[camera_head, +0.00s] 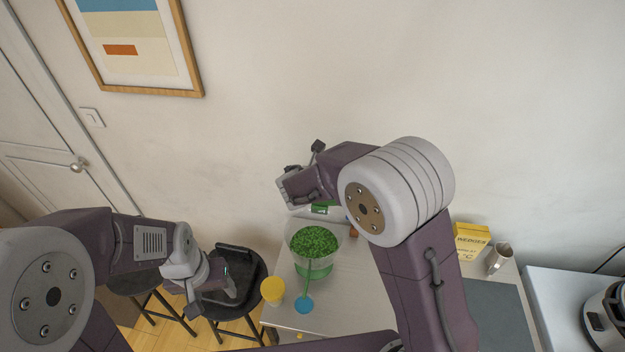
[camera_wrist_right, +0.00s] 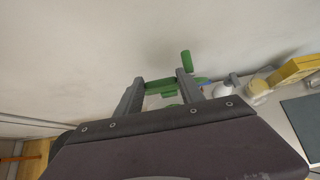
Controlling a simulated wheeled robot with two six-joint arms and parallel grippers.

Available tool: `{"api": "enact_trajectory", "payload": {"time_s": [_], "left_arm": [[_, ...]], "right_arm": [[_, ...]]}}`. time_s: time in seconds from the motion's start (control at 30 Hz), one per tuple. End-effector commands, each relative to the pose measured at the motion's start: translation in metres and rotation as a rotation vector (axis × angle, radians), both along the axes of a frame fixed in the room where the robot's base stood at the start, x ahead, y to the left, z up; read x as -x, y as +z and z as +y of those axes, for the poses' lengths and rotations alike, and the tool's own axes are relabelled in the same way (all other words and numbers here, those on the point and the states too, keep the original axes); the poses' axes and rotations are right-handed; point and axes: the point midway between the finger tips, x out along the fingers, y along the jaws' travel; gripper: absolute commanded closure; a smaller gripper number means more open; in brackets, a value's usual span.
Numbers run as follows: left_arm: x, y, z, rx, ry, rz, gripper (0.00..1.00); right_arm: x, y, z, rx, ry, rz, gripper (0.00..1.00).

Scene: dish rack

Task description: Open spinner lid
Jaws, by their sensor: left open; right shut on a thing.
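The spinner bowl (camera_head: 290,241) stands on the counter in the head view, clear-walled and full of chopped greens (camera_head: 315,240). Its top looks uncovered. My right gripper (camera_wrist_right: 160,84) is shut on a green part of the spinner lid (camera_wrist_right: 160,90), seen in the right wrist view. A green crank knob (camera_wrist_right: 186,60) sticks up beside the right finger. In the head view the right gripper is raised behind and above the bowl, and my arm hides much of the lid. My left gripper (camera_head: 212,298) is open and empty, left of the counter, apart from the bowl.
A yellow cup (camera_head: 272,289) and a green-handled utensil with a blue round end (camera_head: 304,304) are at the bowl's front. A yellow box (camera_head: 471,239), a metal mug (camera_head: 497,259) and a dark board (camera_head: 490,300) lie to the right. Stools (camera_head: 240,285) stand left.

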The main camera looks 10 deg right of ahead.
Motion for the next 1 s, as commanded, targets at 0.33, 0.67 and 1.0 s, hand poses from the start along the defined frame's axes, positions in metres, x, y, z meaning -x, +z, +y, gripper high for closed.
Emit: {"api": "enact_trajectory", "payload": {"time_s": [0.33,0.67,1.0], "left_arm": [[0.000,0.001,0.000,0.000,0.000,0.000,0.38],[0.000,0.001,0.000,0.000,0.000,0.000,0.38],[0.000,-0.002,0.000,0.000,0.000,0.000,0.38]], "right_arm": [[-0.003,0.002,-0.001,0.002,-0.001,-0.003,1.00],[-0.002,0.001,-0.001,0.001,0.000,-0.002,0.33],[0.018,0.019,0.007,-0.002,0.003,-0.005,0.33]]}}
